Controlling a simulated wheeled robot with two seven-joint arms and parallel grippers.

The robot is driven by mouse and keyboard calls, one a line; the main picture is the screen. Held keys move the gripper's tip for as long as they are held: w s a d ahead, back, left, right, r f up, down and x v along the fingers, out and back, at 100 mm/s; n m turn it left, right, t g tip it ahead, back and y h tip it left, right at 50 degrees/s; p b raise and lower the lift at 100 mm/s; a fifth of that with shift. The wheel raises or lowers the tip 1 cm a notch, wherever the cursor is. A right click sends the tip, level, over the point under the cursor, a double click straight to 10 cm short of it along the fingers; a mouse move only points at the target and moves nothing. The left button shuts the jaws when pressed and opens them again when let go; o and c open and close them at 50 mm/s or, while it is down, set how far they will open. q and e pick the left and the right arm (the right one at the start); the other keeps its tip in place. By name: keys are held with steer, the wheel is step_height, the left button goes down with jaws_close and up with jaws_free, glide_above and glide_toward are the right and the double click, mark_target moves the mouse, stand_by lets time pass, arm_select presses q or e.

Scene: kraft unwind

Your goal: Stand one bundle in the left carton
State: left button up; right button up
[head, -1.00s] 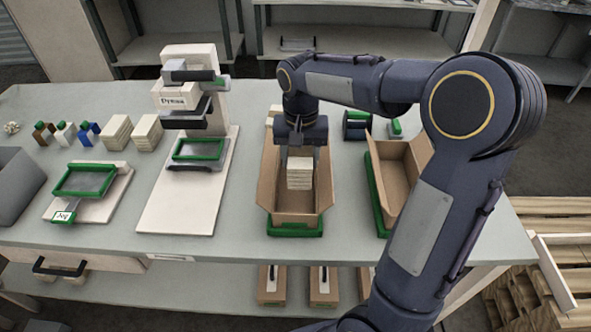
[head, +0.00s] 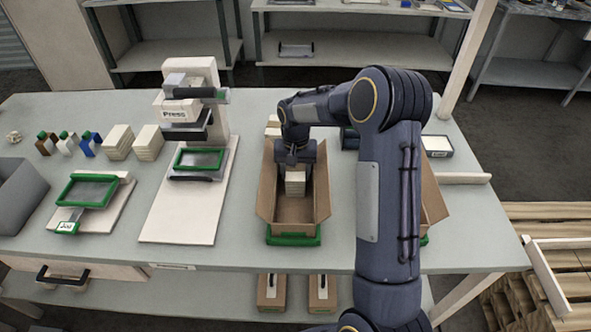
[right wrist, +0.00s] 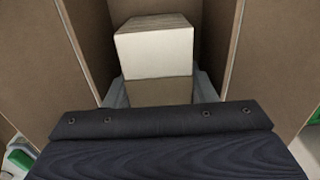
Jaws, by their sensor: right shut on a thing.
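The left carton (head: 266,205) is an open brown box on a green-edged base on the bench. My right gripper (head: 296,167) reaches down into its back part. It is shut on a pale, layered bundle (head: 295,184), which is upright inside the carton walls. In the right wrist view the bundle (right wrist: 155,48) shows between the brown walls, with grey fingers on both sides lower down. Whether its bottom touches the carton floor is unclear. The right carton (head: 432,195) is mostly hidden behind my right arm. My left gripper is not in view.
A press (head: 188,115) on a white board stands left of the left carton. A green-framed tray (head: 88,190) and a grey bin (head: 18,195) are farther left.

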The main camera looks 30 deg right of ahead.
steer(key=shift+f, duration=0.1)
steer(key=o, duration=0.8)
steer(key=shift+c, duration=0.2)
